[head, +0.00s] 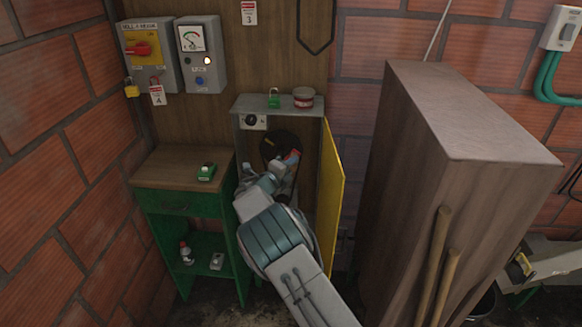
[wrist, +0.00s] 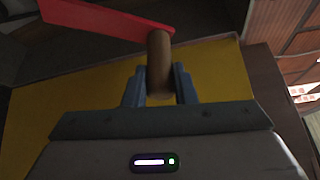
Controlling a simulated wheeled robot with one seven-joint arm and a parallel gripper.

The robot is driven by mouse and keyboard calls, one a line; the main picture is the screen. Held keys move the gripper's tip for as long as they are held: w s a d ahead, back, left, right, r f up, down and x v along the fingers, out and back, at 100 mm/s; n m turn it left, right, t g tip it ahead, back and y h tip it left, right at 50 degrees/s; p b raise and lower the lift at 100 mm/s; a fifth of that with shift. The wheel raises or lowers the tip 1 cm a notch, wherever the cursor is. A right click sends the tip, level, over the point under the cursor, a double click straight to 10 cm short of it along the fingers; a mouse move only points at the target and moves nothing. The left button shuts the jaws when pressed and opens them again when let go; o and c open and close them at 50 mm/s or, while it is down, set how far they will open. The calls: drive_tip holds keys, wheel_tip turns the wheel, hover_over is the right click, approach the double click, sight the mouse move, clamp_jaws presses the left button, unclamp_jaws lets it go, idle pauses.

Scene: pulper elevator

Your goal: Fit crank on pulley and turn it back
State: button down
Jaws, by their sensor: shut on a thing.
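The crank shows in the wrist view as a flat red arm (wrist: 108,18) with a brown wooden handle (wrist: 159,60). My gripper (wrist: 159,82) is shut on that handle, one finger on each side. The red arm runs to the upper left and leaves the picture, so its far end is hidden. In the head view my gripper (head: 287,172) is inside the open grey cabinet, just in front of the dark round pulley (head: 277,143). My arm covers much of the crank there, and I cannot tell whether it sits on the pulley.
The cabinet's yellow door (head: 329,200) stands open close to the right of my arm. A tall wooden cupboard (head: 455,110) stands further right. A green bench (head: 165,168) is on the left.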

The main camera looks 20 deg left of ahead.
sight(292, 153)
drive_tip(key=shift+w+a, duration=0.2)
drive_tip(key=shift+w, duration=0.65)
idle(1.3)
drive_tip(key=shift+w, duration=0.3)
drive_tip(key=shift+w+a, duration=0.25)
drive_tip(key=shift+w, duration=0.45)
idle(0.5)
idle(0.3)
drive_tip(key=shift+s+a+r+n+t+h, duration=0.25)
drive_tip(key=shift+a+r+n+t, duration=0.2)
drive_tip(key=shift+a+n, duration=0.25)
